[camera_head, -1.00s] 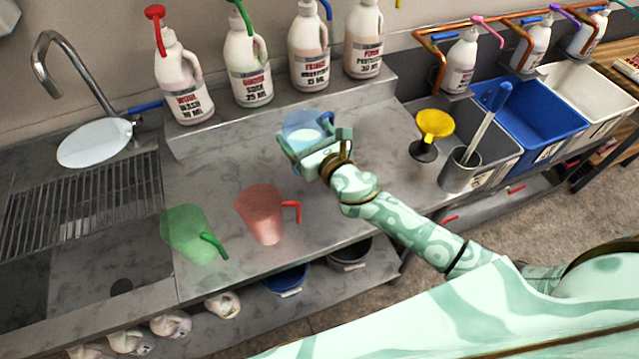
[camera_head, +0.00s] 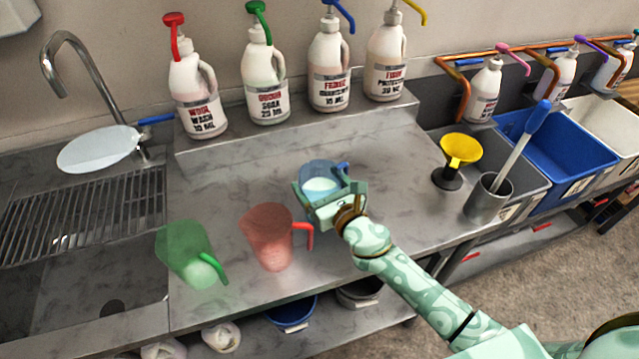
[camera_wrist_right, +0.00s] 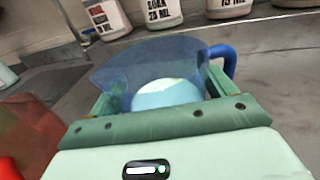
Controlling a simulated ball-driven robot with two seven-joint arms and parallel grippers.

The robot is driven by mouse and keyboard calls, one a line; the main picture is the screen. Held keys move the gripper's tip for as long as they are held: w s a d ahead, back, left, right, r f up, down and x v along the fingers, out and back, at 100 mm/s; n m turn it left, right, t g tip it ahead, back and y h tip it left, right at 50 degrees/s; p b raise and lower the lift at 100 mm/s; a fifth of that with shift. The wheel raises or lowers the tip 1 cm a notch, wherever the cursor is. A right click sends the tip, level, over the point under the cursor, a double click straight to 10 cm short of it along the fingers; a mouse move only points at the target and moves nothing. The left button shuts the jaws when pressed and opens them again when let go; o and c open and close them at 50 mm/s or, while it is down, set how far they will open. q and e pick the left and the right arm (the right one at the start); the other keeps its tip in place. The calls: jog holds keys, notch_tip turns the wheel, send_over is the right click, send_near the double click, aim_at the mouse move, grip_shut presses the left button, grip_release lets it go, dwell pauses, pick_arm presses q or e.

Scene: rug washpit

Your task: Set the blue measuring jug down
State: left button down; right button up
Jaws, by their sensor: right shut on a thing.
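The blue measuring jug (camera_head: 318,171) is see-through, with a darker blue handle and pale liquid inside. My right gripper (camera_head: 331,193) is shut around its body, and the jug looks upright. In the right wrist view the jug (camera_wrist_right: 150,73) sits between the two green fingers, its handle to the right. It is low over the steel counter (camera_head: 225,190), behind and right of the red jug. Its base is hidden by the gripper, so I cannot tell whether it touches the counter. My left gripper is not in view.
A red jug (camera_head: 268,240) and a green jug (camera_head: 185,252) stand near the counter's front. Several pump bottles (camera_head: 328,70) line the raised ledge behind. Bare counter surrounds the held jug.

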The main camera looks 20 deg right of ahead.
jog(key=o, duration=1.1)
jog(key=shift+c, duration=0.2)
jog(key=shift+r, duration=0.15)
jog(key=v, duration=1.2)
